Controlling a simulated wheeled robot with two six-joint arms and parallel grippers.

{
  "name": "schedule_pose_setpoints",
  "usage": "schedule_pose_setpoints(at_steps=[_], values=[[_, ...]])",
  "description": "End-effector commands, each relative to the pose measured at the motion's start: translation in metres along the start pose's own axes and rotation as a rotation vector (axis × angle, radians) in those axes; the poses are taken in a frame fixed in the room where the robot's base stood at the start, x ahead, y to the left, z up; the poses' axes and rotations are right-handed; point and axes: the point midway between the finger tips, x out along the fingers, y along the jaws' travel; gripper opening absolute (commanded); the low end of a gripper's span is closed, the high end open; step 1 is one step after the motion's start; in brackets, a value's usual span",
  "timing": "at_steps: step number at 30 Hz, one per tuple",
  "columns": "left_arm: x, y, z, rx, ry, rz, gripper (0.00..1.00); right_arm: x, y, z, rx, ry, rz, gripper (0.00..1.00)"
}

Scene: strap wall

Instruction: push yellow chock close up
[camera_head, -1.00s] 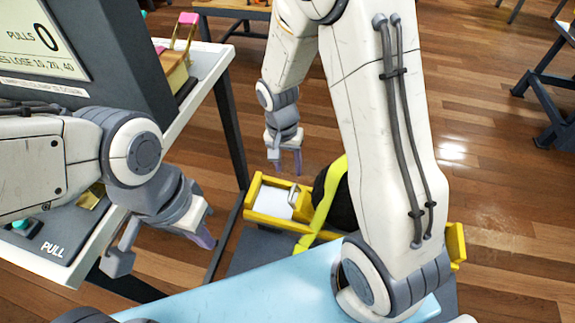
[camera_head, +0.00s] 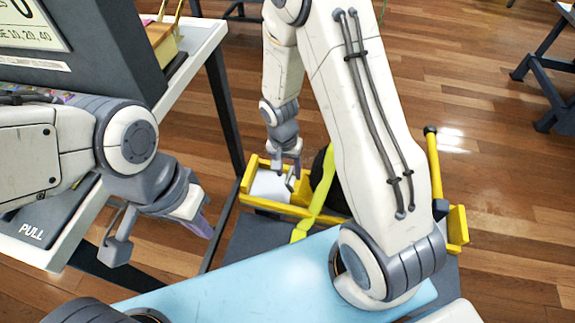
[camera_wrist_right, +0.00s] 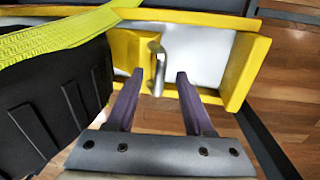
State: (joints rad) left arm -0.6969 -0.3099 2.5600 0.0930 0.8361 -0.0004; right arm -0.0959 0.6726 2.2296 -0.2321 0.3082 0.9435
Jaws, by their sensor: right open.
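The yellow chock (camera_wrist_right: 128,52) is a block with an upright silver handle (camera_wrist_right: 157,68) in the right wrist view. It sits in a yellow-framed tray, against or very near the black ribbed object (camera_wrist_right: 62,105); I cannot tell if they touch. My right gripper (camera_wrist_right: 156,82) is open, its purple fingers on either side of the handle's line, and holds nothing. In the head view my right gripper (camera_head: 284,175) hangs low over the tray's left part, largely hiding the chock. My left gripper (camera_head: 160,228) is apart at left, its fingers spread and empty.
The yellow tray frame (camera_head: 245,186) has a white floor (camera_wrist_right: 203,58). A yellow-green strap (camera_head: 318,190) runs over the black object. A yellow bar with a black knob (camera_head: 434,160) stands at right. A light blue surface (camera_head: 230,280) lies in front. A table with a panel stands left.

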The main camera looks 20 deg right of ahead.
Motion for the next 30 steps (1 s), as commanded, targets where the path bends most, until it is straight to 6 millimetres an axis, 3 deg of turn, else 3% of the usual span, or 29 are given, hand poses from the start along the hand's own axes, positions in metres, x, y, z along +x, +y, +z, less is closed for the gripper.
schedule_pose_setpoints(at_steps=[8, 9, 13, 30], values=[[0.0003, 0.0, 0.0, 0.0, 0.0, 0.0, 0.0, 0.0014, 0.0001, 0.0, 0.0, 0.0, 0.0, 0.52], [0.0003, 0.0, 0.0, 0.0, 0.0, 0.0, 0.0, 0.0014, 0.0001, 0.0, 0.0, 0.0, 0.0, 0.48], [0.0003, 0.0, 0.0, 0.0, 0.0, 0.0, 0.0, 0.0013, 0.0001, 0.0001, -0.001, 0.0, 0.0, 0.0], [0.0003, 0.0, 0.0, 0.0, 0.0, 0.0, 0.0, 0.0012, 0.0002, 0.0002, -0.001, -0.001, 0.001, 0.0]])
